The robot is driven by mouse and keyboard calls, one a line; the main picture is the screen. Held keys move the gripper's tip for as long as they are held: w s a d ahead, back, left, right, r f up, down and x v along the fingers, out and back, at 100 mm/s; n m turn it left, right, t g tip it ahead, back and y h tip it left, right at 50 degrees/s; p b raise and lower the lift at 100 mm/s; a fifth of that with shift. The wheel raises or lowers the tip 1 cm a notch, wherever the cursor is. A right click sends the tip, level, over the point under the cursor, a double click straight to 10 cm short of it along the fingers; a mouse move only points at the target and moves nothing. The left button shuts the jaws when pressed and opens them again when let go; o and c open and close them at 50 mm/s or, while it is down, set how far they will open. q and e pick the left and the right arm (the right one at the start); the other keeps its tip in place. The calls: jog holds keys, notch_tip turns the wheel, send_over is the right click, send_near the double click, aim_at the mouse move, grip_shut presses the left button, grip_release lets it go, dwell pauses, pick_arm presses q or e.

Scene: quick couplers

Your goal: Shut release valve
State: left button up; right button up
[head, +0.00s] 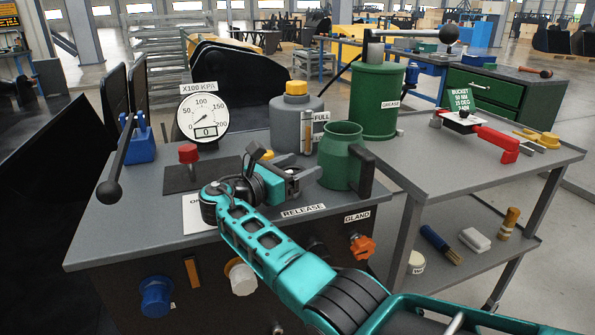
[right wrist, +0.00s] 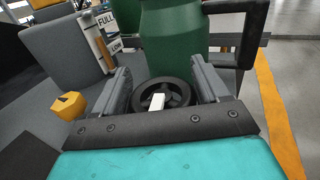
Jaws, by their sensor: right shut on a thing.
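The release valve shows in the right wrist view as a black spoked handwheel (right wrist: 178,91) with a white mark. It sits between the two grey fingers of my right gripper (head: 297,177), which is shut on it. In the head view the gripper reaches over the bench just behind the RELEASE label (head: 302,211) and mostly hides the wheel. How far the valve is turned cannot be told. The gauge (head: 203,118) stands behind at left, with its needle near the low end and its small display reading 0. My left gripper is not in view.
A green jug (head: 342,155) stands close beside the gripper. Behind are a grey tank (head: 297,120) with a yellow cap and a green grease canister (head: 377,100). A red knob (head: 188,153) and black-balled lever (head: 122,160) are at left. An orange gland knob (head: 362,246) is on the front.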

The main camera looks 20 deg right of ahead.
aim_at(299, 168)
jog(key=o, duration=1)
jog(key=shift+c, duration=0.2)
jog(key=shift+r, duration=0.15)
notch_tip(299, 168, up, 20)
jog(key=p, duration=0.6)
jog(key=shift+d, duration=0.1)
